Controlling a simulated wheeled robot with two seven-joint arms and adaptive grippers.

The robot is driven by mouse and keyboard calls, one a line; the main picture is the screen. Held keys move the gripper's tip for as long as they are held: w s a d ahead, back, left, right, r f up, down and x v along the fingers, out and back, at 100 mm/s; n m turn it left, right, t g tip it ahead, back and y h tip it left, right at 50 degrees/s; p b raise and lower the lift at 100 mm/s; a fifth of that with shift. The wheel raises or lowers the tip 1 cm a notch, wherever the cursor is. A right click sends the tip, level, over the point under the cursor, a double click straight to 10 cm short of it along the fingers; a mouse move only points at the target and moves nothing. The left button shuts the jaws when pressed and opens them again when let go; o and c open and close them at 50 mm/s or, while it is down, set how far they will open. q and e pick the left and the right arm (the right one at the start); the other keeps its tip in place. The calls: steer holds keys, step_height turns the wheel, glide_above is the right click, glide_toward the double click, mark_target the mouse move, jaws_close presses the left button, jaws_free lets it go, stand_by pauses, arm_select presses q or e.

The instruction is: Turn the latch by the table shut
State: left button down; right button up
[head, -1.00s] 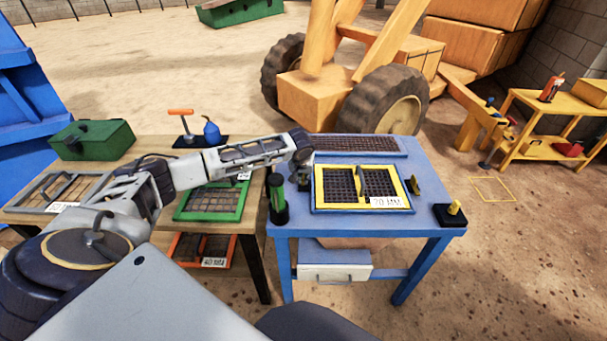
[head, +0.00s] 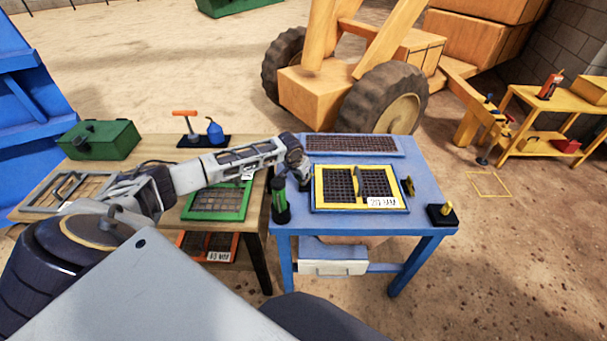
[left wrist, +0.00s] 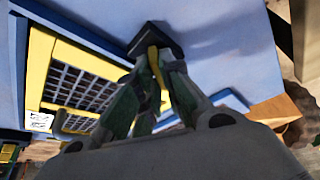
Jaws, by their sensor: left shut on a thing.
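A yellow latch lever (left wrist: 154,56) on a dark base (left wrist: 150,38) stands on the blue table (head: 300,222), beside the yellow-framed screen (left wrist: 38,75). My left gripper (left wrist: 158,70) is shut on this lever in the left wrist view. In the head view my left gripper (head: 304,181) is at the left side of the yellow-framed screen (head: 317,190) and hides most of the latch. A second yellow clamp (head: 408,187) is at the screen's right side. My right gripper is not in view.
A green-and-black cylinder (head: 281,203) stands close to my left gripper on the table's left edge. A black block with a yellow knob (head: 444,212) is at the right corner. A wooden table (head: 165,222) with a green screen (head: 222,203) stands to the left.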

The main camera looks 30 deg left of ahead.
arm_select(q)
steer(key=shift+a+r+m+h+p, duration=0.1)
steer(key=shift+m+h+p, duration=0.2)
steer(key=shift+m+p, duration=0.4)
steer(key=shift+m, duration=0.5)
steer(key=shift+m+h, duration=0.5)
steer(key=shift+m, duration=1)
steer(key=shift+w+a+m+g+h, duration=0.1)
steer(key=shift+m+g+h, duration=0.4)
steer(key=shift+m, duration=0.6)
steer(key=shift+m+h+b, duration=0.4)
steer(key=shift+m+b, duration=0.45)
steer(key=shift+m, duration=0.15)
steer(key=shift+m+g+b, duration=0.3)
steer(key=shift+m, duration=0.2)
steer(key=shift+m+h+b, duration=0.3)
steer(key=shift+m+b, duration=0.05)
steer(key=shift+m, duration=0.25)
steer(key=c, duration=1.6)
jaws_free()
steer(key=shift+o, duration=0.2)
steer(key=shift+g, duration=0.3)
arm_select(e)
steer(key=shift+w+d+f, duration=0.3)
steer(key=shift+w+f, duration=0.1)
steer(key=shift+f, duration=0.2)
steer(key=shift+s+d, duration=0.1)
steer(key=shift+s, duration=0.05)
